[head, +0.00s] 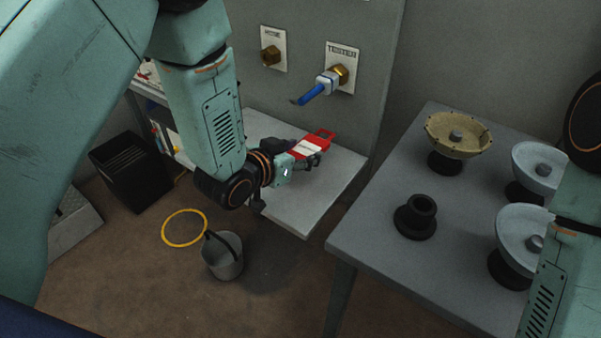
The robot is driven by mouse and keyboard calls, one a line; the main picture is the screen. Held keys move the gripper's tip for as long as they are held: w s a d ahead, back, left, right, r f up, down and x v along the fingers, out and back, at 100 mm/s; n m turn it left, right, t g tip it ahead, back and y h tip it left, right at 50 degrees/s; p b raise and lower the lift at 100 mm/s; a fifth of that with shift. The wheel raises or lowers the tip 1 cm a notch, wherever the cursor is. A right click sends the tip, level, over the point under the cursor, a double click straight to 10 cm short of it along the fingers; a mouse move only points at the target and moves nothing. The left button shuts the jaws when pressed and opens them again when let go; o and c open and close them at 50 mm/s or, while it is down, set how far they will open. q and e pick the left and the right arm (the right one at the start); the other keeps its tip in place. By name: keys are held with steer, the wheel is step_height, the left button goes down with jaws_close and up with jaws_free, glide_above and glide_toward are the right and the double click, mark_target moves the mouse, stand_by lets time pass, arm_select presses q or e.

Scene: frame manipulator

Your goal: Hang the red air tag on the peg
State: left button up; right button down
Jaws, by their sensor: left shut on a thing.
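The red air tag (322,139) is a flat red piece with a white band and a slot at its far end. My left gripper (308,157) is shut on it and holds it above the light shelf, in front of the grey panel. The tag's near part is hidden by the fingers. The panel carries a brass fitting (270,55) at the upper left, and a valve with a blue handle (313,92) under a "TESTER" label. I cannot tell which part is the peg. My right gripper is out of view; only part of my right arm shows at the right edge.
A grey table (377,228) at the right bears a black flanged part (416,217), a tan dish (458,135) and pale dishes (538,167). A bucket (222,256), a yellow ring (184,243) and a black bin (130,172) are on the floor. The shelf's front (305,215) is clear.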

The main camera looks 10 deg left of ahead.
mark_target(301, 176)
arm_select(q)
steer(key=shift+f+b, duration=1.9)
steer(key=shift+f, duration=0.4)
steer(key=shift+r, duration=0.15)
steer(key=shift+s, duration=0.1)
steer(key=shift+f, duration=0.25)
steer(key=o, duration=0.9)
steer(key=shift+c, duration=0.2)
steer(key=shift+o, duration=1.1)
